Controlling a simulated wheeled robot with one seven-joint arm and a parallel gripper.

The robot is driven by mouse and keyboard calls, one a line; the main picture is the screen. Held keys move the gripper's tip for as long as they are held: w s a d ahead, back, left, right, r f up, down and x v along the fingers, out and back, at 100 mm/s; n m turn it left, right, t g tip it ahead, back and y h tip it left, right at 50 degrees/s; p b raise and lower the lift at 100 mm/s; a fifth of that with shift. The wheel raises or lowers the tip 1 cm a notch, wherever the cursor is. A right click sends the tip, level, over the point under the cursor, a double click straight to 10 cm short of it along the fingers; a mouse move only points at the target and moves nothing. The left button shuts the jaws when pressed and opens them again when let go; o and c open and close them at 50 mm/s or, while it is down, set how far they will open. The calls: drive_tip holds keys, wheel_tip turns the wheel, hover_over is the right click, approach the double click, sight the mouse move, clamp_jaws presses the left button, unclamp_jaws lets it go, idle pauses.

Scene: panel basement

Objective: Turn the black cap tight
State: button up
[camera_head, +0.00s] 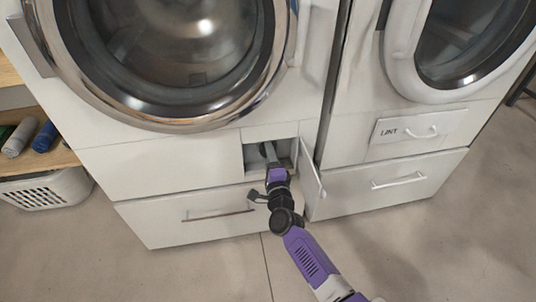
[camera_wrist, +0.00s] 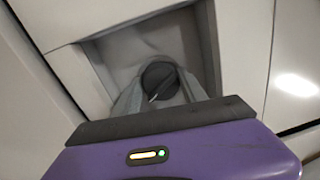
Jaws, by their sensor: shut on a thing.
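The black cap (camera_wrist: 159,80) shows in the wrist view, round and dark with a pale mark, inside a recess low in the left machine's front. My gripper (camera_wrist: 160,92) is in the recess with its grey fingers on either side of the cap, shut on it. In the head view my gripper (camera_head: 270,152) reaches into the open recess (camera_head: 258,138). The cap is hard to make out there, as my gripper and arm cover much of the opening. How tight the cap sits cannot be told.
A small open flap (camera_head: 312,187) stands just right of my gripper. The left machine's drawer handle (camera_head: 216,215) is below left. A second machine with a lint panel (camera_head: 416,132) stands right. A white basket (camera_head: 47,190) sits under a shelf at left. The floor in front is clear.

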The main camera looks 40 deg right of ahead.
drive_tip(key=o, duration=1.4)
drive_tip(key=shift+s, duration=0.1)
drive_tip(key=p+v, duration=0.2)
drive_tip(key=v, duration=0.5)
drive_tip(key=shift+s+a+f, duration=0.1)
drive_tip(key=shift+s+a, duration=0.15)
drive_tip(key=shift+n, duration=0.3)
